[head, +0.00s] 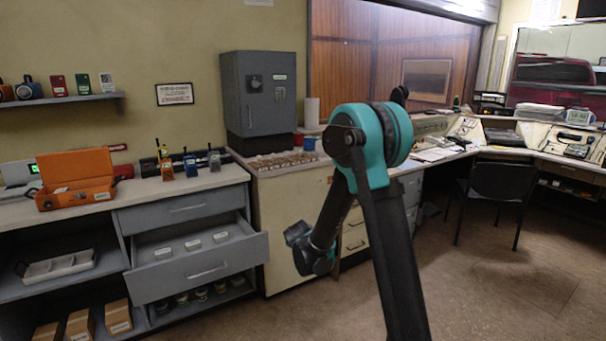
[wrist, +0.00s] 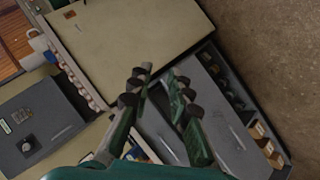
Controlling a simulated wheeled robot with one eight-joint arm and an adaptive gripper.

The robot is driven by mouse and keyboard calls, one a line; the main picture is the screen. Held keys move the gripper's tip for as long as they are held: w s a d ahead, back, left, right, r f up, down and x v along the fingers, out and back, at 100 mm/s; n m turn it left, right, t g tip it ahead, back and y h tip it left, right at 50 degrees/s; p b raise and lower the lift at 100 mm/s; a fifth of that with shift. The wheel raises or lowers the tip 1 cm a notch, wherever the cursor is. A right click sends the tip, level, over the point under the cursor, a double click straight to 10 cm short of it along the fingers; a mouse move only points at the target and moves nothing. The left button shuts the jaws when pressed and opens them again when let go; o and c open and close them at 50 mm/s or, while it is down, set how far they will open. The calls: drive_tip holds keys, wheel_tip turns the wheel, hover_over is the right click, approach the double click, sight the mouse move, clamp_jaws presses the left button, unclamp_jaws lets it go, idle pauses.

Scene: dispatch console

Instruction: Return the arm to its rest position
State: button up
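My arm stands in front of me in the head view, with a teal and black elbow (head: 372,140) raised and the forearm folded down to the left. Its lower end hangs in front of the beige cabinet (head: 285,235), apart from it as far as I can tell.
An open grey drawer (head: 200,263) with small labelled boxes juts out left of my forearm. An orange case (head: 76,180) lies on the left counter. A grey safe (head: 260,95) stands behind. A black chair (head: 497,195) is at the right. The floor (head: 475,285) between is clear.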

drive_tip(key=s+d+r+m+g+h, duration=0.1)
drive_tip(key=s+d+r+m+g, duration=0.15)
drive_tip(key=s+d, duration=0.6)
drive_tip(key=s+d+r+m+g, duration=0.1)
drive_tip(key=s+d+m, duration=0.3)
drive_tip(key=s+d, duration=0.45)
drive_tip(key=s+d+f+m+g, duration=0.1)
drive_tip(key=s+d+f+m, duration=0.1)
drive_tip(key=s, duration=0.8)
drive_tip(key=s+d+f+m+g, duration=0.2)
drive_tip(key=s+m, duration=0.1)
drive_tip(key=s, duration=0.7)
drive_tip(key=shift+w+d, duration=0.1)
